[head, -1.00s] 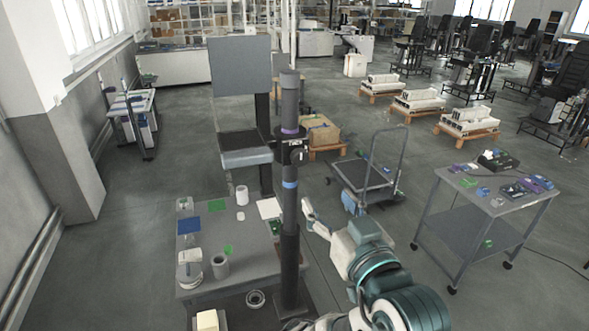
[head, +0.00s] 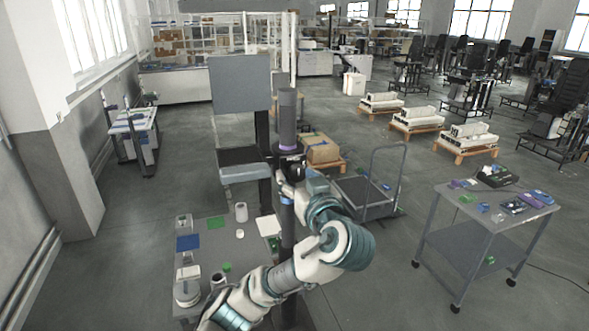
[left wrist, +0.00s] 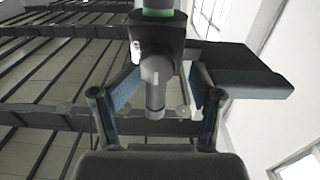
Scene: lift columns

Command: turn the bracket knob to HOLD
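A dark upright column (head: 287,240) stands at the table's right side, with a dark bracket (head: 291,162) clamped on it below a purple collar. In the left wrist view the bracket (left wrist: 160,32) shows from below under a green ring. A grey cylindrical knob (left wrist: 155,88) hangs from it. My left gripper (left wrist: 155,105) is open, its two blue-padded fingers on either side of the knob with a visible gap at each side. In the head view my left gripper (head: 283,180) is at bracket height, partly hidden by my own arm. The knob's markings are not readable. My right gripper is out of view.
A grey table (head: 215,262) with cups, jars and blue and green mats stands left of the column. A dark flat panel (head: 241,82) rises behind. A trolley (head: 372,200) and a cart with small items (head: 480,208) stand to the right.

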